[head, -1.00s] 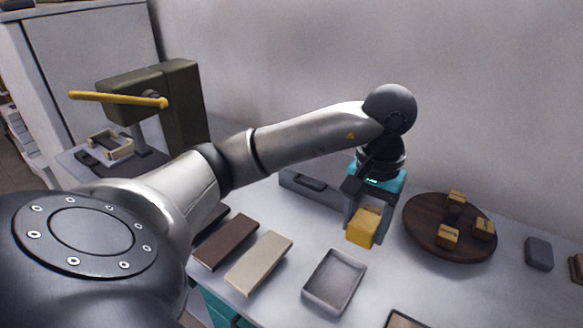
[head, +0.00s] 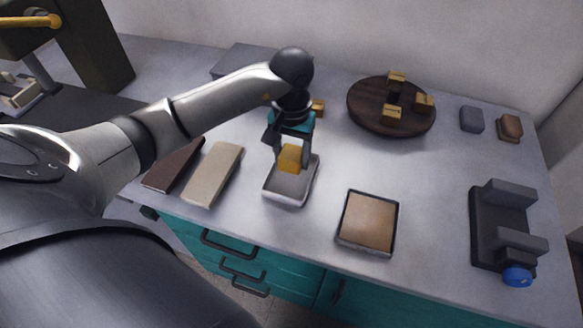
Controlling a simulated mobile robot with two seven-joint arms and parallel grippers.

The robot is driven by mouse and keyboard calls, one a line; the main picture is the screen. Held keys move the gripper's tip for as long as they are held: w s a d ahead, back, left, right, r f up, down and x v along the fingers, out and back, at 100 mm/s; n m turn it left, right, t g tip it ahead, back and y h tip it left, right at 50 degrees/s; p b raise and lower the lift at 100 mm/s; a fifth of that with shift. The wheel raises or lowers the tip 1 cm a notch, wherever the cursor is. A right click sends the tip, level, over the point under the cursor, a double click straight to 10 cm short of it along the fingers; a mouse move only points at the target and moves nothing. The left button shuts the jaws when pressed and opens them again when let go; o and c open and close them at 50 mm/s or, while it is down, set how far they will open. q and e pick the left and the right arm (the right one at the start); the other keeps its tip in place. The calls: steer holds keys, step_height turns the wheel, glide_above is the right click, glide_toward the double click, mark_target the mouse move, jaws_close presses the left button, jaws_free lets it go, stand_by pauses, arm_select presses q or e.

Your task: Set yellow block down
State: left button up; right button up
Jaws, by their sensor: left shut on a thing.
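My left gripper (head: 290,161) is shut on a yellow block (head: 291,158) and points downward. The block hangs between the fingers over the shallow grey metal tray (head: 280,195), near its far end. The block looks to be above the tray floor, but the exact gap cannot be told. The fingers partly cover the block's sides. My right gripper is not in view.
A dark round board (head: 370,123) with several yellow blocks stands behind. Another yellow block (head: 318,106) lies behind my gripper. A cream slab (head: 213,173) and brown slab (head: 174,165) lie left. A brown-floored tray (head: 368,222) and a dark fixture (head: 488,230) are right.

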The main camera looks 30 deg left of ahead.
mark_target(292, 178)
arm_select(q)
steer(key=shift+f+b, duration=0.3)
steer(key=shift+f, duration=1.9)
steer(key=shift+f, duration=0.2)
steer(key=o, duration=1.1)
steer(key=shift+r, duration=0.1)
